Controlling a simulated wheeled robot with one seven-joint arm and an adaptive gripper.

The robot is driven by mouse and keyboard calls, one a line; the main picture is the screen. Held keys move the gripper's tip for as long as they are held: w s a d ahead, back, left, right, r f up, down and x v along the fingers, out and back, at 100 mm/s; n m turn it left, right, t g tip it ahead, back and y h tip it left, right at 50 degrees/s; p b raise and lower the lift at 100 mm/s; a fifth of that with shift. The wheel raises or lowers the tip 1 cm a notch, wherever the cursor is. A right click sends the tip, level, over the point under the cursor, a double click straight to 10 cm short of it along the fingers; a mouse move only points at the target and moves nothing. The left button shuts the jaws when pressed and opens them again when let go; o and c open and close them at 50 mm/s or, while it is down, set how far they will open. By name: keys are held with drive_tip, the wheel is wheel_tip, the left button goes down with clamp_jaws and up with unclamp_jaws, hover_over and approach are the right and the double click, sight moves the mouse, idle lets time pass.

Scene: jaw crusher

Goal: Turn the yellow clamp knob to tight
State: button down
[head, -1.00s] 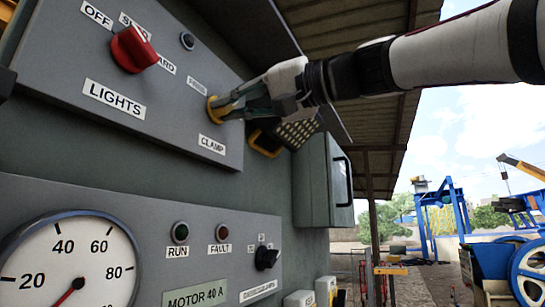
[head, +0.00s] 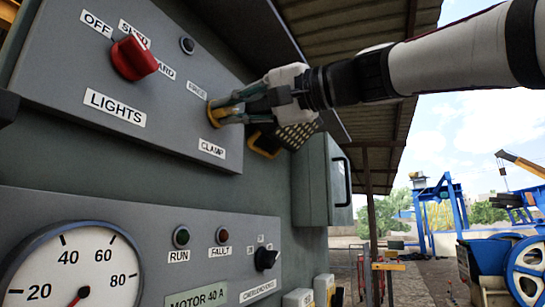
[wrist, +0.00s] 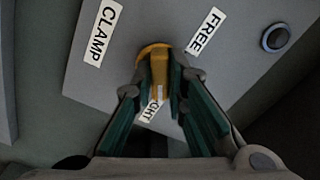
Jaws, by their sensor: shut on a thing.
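The yellow clamp knob (head: 216,114) is on the upper grey panel, between the FREE label (head: 197,90) and the CLAMP label (head: 212,148). In the wrist view the knob (wrist: 158,66) is a yellow bar on a round base, between my green-padded fingers. A pale mark shows on the bar's near end, by a partly hidden label ending in "GHT" (wrist: 150,110). The FREE label (wrist: 206,31) is at upper right of the knob. My gripper (head: 226,110) is shut on the knob; it also shows in the wrist view (wrist: 160,88).
A red LIGHTS knob (head: 134,57) is left of the clamp knob on the same panel. A yellow-framed perforated part (head: 266,142) lies just behind and below my gripper. Below are a gauge (head: 75,270) and a black selector (head: 265,258). Open yard is at right.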

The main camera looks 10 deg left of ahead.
drive_tip(key=c, duration=1.6)
unclamp_jaws()
drive_tip(key=shift+d, duration=0.1)
drive_tip(key=v, duration=1.2)
drive_tip(key=shift+f, duration=0.1)
